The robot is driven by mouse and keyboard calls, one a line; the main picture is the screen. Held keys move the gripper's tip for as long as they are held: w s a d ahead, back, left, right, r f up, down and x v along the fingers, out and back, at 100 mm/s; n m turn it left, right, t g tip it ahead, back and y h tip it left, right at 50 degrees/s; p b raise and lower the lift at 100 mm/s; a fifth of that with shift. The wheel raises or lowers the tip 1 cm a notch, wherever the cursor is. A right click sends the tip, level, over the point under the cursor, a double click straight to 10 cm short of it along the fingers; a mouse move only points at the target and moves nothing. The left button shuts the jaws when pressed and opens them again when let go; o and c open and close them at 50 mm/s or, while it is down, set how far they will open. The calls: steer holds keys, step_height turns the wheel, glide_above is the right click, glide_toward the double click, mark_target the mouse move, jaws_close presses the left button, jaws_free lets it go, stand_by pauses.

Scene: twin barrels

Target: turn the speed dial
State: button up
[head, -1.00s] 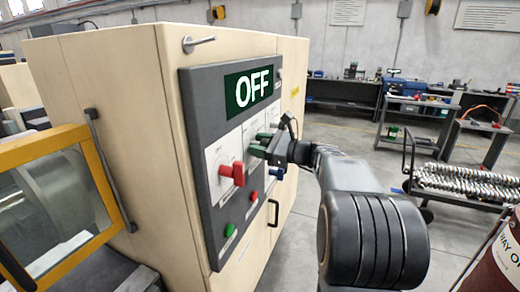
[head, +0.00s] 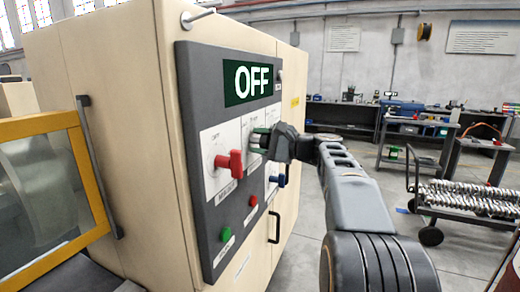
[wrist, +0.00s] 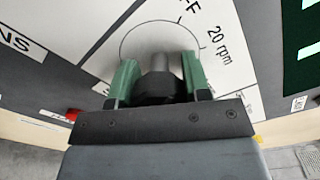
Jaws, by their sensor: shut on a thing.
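The speed dial is a grey knob (wrist: 158,60) on a white plate (wrist: 222,72) marked "20 rpm", with part of another label above it. My gripper (wrist: 158,75) has green fingertips, one on each side of the knob, and is shut on it. In the head view my gripper (head: 261,142) reaches the control panel (head: 190,120) from the right, beside a red handle (head: 231,161). The dial itself is mostly hidden there by the fingers. The display (head: 252,83) at the top of the panel reads "OFF".
A blue knob (head: 277,180) sits just below my gripper. A green button (head: 226,233) and a red button (head: 253,201) are lower on the panel. A cart with metal rods (head: 470,195) stands at the right. Grey floor is clear between cabinet and cart.

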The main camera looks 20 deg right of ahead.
steer(key=shift+n, duration=0.3)
stand_by(0.4)
steer(key=o, duration=0.9)
steer(key=b+v, duration=0.1)
steer(key=v, duration=1.3)
steer(key=shift+w+a, duration=0.1)
